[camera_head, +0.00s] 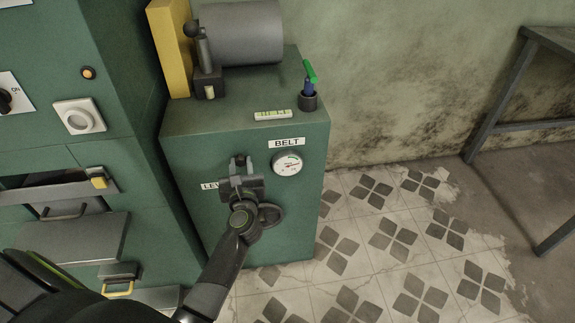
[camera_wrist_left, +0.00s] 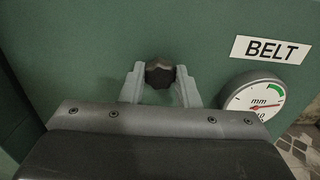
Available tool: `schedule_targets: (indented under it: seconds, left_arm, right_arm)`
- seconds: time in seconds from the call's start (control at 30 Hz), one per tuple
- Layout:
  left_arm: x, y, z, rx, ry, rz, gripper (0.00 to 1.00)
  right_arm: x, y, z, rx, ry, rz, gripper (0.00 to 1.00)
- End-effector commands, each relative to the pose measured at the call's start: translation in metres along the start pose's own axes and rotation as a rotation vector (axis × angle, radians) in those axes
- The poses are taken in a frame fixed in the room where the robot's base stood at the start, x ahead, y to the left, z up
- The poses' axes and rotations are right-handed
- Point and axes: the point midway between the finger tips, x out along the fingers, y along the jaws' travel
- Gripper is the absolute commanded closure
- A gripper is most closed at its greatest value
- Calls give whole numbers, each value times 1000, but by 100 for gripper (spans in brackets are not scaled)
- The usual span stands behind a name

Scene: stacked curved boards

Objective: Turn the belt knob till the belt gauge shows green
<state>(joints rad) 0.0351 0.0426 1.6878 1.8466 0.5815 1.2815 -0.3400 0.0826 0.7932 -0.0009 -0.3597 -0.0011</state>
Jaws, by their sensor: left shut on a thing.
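The belt knob (camera_wrist_left: 160,72) is dark and faceted, set on the green cabinet front left of the BELT label (camera_wrist_left: 271,50). My left gripper (camera_head: 239,162) is shut on it, with one pale finger on each side in the left wrist view (camera_wrist_left: 160,87). In the head view the gripper mostly hides the knob. The round white belt gauge (camera_head: 287,163) is right of the knob; it also shows in the left wrist view (camera_wrist_left: 252,98). Its red needle points right, close to the lower end of the green arc. My right gripper is not in view.
The green cabinet (camera_head: 300,220) carries a grey cylinder (camera_head: 242,32), a spirit level (camera_head: 272,115) and a dark cup (camera_head: 308,101) with a green-topped tool. A LEV... label (camera_head: 209,186) is partly hidden by my gripper. Tiled floor is open at right, before a metal table (camera_head: 545,120).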

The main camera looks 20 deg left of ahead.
Motion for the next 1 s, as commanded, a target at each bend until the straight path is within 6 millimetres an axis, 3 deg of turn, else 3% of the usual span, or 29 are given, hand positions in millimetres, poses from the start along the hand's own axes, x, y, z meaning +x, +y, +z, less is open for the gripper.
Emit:
schedule_targets:
  seconds: [0.63, 1.0]
  left_arm:
    - [-1, 0, -3, -98, 5, 0, 88]
    - [-1, 0, -4, -263, 4, 1, 88]
  right_arm:
    - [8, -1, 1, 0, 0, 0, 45]
    - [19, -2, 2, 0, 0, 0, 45]
